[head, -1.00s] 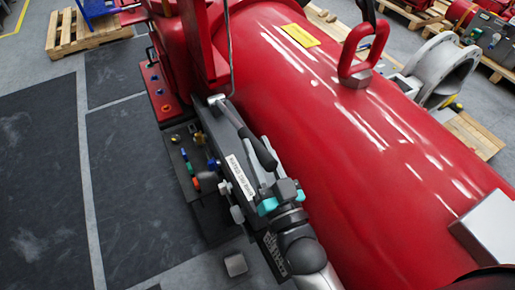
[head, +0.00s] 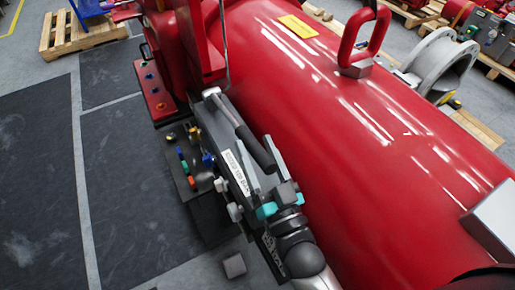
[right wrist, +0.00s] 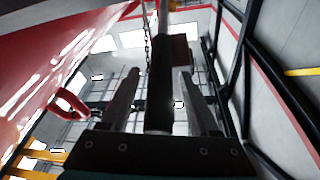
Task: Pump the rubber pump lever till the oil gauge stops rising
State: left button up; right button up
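The pump lever (head: 255,147) is a grey rod with a black rubber grip, sloping from the red valve actuator (head: 340,130) towards me. My right gripper (head: 256,144) has its two fingers on either side of the black grip in the head view. In the right wrist view, the black grip (right wrist: 160,95) stands between the fingers of my right gripper (right wrist: 158,72), with a gap visible on both sides. The gripper is open around the lever. My left gripper is out of view. I cannot make out the oil gauge.
A control panel with coloured knobs (head: 187,167) sits left of my right arm, close to it. A red lifting ring (head: 365,40) stands on the cylinder. A chain (right wrist: 148,40) hangs in the wrist view. Dark floor mats (head: 40,180) lie clear at left.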

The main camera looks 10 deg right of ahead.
jog(key=shift+s+d+f, duration=0.1)
jog(key=shift+s+f, duration=0.15)
jog(key=shift+s, duration=0.3)
jog(key=r+b+v, duration=0.1)
jog(key=r+v, duration=0.2)
jog(key=v, duration=1)
jog(key=shift+s+d, duration=0.2)
jog(key=shift+s, duration=0.4)
